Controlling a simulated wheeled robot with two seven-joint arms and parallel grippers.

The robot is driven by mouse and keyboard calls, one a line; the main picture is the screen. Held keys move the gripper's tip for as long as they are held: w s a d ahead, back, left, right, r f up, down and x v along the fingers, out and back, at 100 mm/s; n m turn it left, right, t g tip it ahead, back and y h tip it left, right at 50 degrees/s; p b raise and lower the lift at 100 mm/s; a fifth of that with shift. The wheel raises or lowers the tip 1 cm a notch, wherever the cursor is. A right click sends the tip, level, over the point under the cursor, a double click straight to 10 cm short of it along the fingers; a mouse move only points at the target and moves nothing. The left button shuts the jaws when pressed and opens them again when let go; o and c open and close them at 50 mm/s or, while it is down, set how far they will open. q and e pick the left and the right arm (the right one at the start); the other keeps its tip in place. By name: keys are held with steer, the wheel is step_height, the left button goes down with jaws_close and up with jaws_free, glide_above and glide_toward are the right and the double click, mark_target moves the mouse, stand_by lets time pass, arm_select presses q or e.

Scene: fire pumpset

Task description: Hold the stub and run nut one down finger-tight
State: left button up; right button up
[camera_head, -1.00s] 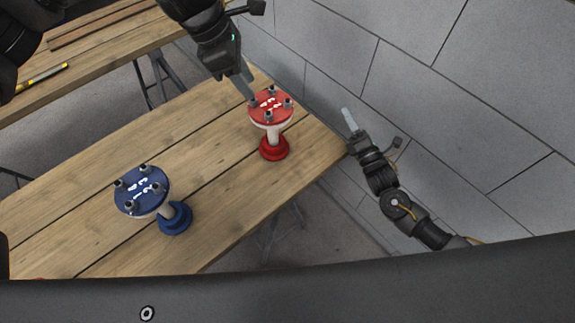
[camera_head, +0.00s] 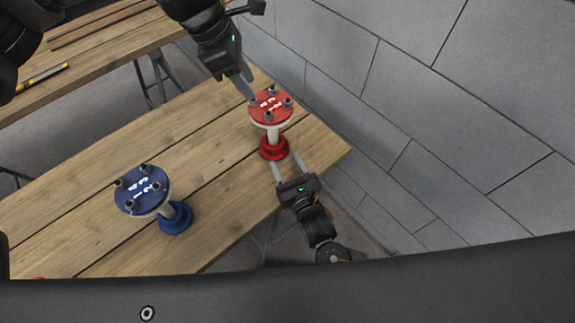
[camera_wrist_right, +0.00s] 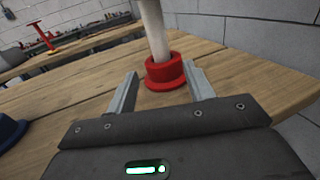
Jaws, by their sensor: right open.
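The red stub (camera_head: 274,133) stands upright on the bench, with a red flange on top, a white pipe and a red base. Several grey nuts sit on studs around the flange (camera_head: 270,106). My left gripper (camera_head: 250,94) is at the flange's upper left edge, beside a nut; whether it grips that nut is unclear. My right gripper (camera_head: 286,158) is open and empty, its fingers pointing at the red base from the near side. In the right wrist view the base (camera_wrist_right: 165,72) lies just beyond and between the open fingers (camera_wrist_right: 160,80); the flange is out of that view.
A blue stub (camera_head: 143,190) with several nuts stands on the wooden bench (camera_head: 215,172) to the left. A second bench (camera_head: 95,48) is at the back left. A grey block wall (camera_head: 450,90) runs along the right. The bench between the stubs is clear.

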mark_target(275, 141)
steer(key=x, duration=1)
steer(key=shift+w+a, duration=0.1)
steer(key=shift+w, duration=0.1)
jaws_close()
stand_by(0.5)
